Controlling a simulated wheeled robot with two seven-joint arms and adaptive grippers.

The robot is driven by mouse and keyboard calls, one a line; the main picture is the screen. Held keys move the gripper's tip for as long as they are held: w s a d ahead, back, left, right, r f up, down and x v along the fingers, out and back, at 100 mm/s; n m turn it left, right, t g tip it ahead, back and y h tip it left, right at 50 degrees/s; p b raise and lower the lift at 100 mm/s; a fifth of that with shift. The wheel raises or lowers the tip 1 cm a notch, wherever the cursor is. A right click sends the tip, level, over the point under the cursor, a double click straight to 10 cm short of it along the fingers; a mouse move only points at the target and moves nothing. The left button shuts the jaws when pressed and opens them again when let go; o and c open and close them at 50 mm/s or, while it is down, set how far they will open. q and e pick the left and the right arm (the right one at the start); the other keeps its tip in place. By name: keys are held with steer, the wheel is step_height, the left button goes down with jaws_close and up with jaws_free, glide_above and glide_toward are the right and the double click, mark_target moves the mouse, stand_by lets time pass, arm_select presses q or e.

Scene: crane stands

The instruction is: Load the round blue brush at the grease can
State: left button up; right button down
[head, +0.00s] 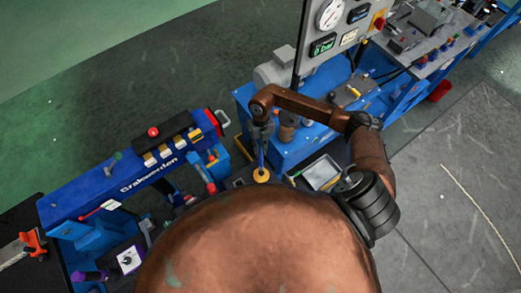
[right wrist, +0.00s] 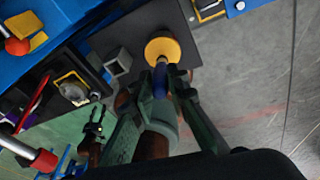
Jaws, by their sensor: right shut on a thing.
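My right gripper (head: 262,130) is shut on the blue handle of the round brush (head: 261,158), which points down. In the right wrist view the blue handle (right wrist: 160,80) sits between the fingers of this gripper (right wrist: 166,88). The handle's far end meets a round yellow thing, seemingly the grease can (head: 261,175), also in the right wrist view (right wrist: 163,46). The brush's bristles are hidden, and I cannot tell how deep they are. My left gripper (right wrist: 95,128) shows small in the right wrist view, its fingers apart and empty; it is not seen in the head view.
A blue bench with a gauge panel (head: 338,30) stands behind the right arm. A blue machine (head: 130,180) with a red knob stands to the left. A small grey square holder (right wrist: 117,63) is beside the yellow thing. A grey tray (head: 321,173) lies to its right.

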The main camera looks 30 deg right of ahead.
steer(key=shift+f+b, duration=0.35)
steer(key=shift+f, duration=0.35)
stand_by(1.3)
steer(key=shift+r+p, duration=2.5)
steer(key=shift+r, duration=1.1)
